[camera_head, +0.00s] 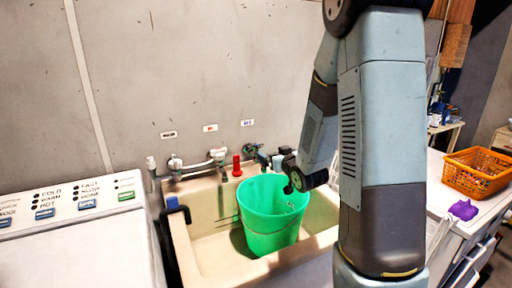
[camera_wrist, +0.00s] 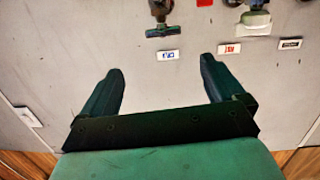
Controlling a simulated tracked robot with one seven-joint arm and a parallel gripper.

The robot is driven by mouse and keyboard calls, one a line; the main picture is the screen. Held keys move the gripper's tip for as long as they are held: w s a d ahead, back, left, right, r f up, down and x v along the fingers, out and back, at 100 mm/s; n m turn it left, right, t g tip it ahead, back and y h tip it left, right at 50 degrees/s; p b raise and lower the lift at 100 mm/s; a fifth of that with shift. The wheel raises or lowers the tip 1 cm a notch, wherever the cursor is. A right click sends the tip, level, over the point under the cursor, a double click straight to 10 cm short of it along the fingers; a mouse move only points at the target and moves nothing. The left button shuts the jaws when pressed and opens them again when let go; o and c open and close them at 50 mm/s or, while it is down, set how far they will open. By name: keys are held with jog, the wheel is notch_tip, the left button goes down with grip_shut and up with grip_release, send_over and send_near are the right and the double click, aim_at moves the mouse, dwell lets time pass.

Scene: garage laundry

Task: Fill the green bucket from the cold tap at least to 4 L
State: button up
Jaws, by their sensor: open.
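The green bucket (camera_head: 268,220) stands upright in the sink (camera_head: 196,240); no water stream shows, and its bottom is hidden. The tap with a blue-green handle (camera_wrist: 160,29) is beside the blue-lettered label (camera_wrist: 168,55) in the upside-down wrist view. In the head view this tap (camera_head: 251,149) is the rightmost one on the wall, above the bucket's back rim. My gripper (camera_head: 271,158) is at the wall just right of that tap, above the bucket. In the wrist view my gripper (camera_wrist: 161,65) has its fingers wide apart with nothing between them. The handle is beyond the fingertips.
A white-handled tap (camera_head: 217,155) beside a red-lettered label (camera_head: 210,128) and another tap (camera_head: 175,163) are to the left. A red object (camera_head: 237,166) stands at the sink's back edge. A washer (camera_head: 75,235) is left; an orange basket (camera_head: 478,172) and purple cloth (camera_head: 463,210) are right.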

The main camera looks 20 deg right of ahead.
aim_at(260, 148)
jog(key=shift+t+y, duration=0.6)
jog(key=shift+t, duration=0.1)
jog(key=w+a, duration=0.1)
jog(key=w, duration=0.3)
jog(key=w+f, duration=0.1)
jog(key=w, duration=0.4)
jog(key=w+a+f, duration=0.1)
jog(key=w, duration=0.3)
jog(key=shift+w+a+f, duration=0.2)
jog(key=shift+w+a, duration=0.1)
jog(key=shift+w, duration=0.1)
jog(key=shift+c, duration=0.4)
